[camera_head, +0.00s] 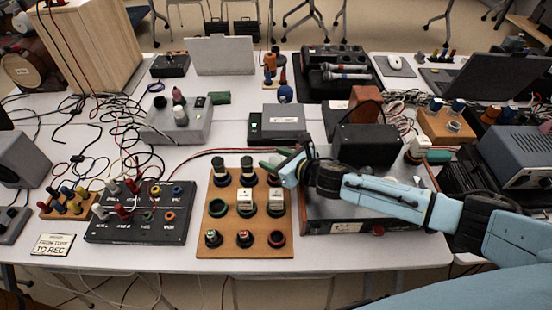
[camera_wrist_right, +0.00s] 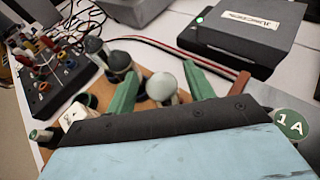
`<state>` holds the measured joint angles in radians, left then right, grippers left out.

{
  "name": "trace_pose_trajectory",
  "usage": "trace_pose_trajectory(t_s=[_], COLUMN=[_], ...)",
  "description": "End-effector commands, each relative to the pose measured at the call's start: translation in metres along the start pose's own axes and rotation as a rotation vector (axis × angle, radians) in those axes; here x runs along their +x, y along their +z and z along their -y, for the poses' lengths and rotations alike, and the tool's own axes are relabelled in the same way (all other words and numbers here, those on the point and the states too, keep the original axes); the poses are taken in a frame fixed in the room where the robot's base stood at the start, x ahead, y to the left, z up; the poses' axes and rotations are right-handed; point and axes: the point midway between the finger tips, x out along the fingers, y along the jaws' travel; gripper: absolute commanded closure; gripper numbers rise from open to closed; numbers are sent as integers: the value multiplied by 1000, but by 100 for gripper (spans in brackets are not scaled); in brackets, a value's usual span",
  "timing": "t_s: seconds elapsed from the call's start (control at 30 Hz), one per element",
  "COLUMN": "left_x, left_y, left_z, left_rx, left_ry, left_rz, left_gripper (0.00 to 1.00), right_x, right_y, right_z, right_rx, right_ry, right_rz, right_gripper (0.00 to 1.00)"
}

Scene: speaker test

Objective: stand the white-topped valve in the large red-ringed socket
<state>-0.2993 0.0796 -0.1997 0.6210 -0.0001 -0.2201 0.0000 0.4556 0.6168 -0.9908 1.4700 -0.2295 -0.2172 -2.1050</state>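A valve with a round white top (camera_wrist_right: 162,86) stands at the back right of the wooden board (camera_head: 230,250). In the head view my right gripper (camera_head: 279,168) mostly hides it. In the right wrist view my right gripper (camera_wrist_right: 162,92) is open, with its green fingers apart on either side of the white top and a gap visible. A red-ringed socket (camera_head: 277,239) shows empty at the board's front right corner. My left gripper is not in view.
Two dark-topped valves (camera_head: 220,171) stand left of my gripper. Square white-topped pieces (camera_head: 245,201) fill the middle row beside an empty green-ringed socket (camera_head: 217,207). Small knobs (camera_head: 212,238) stand in front. A black jack panel (camera_head: 140,225) lies left. A metal case (camera_head: 335,210) lies right, under my arm.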

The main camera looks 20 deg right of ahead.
Motion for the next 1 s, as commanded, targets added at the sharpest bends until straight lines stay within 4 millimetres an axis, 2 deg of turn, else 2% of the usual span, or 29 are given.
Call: trace_pose_trajectory(t_s=[0.03,0.23,0.43,0.8,1.0], left_x=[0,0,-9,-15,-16], left_y=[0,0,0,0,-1], left_z=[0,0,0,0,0], left_rx=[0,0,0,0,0], left_ry=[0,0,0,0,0], left_rz=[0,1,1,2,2], left_gripper=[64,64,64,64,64], right_x=[0,0,-7,-65,-78], right_y=[-6,-8,4,4,6], right_z=[-2,-2,-2,-1,-1], right_rx=[3,4,4,2,2], right_ry=[1,1,1,1,0], right_rz=[-11,-14,-16,-10,-8], right_gripper=[46,46,46,46,46])
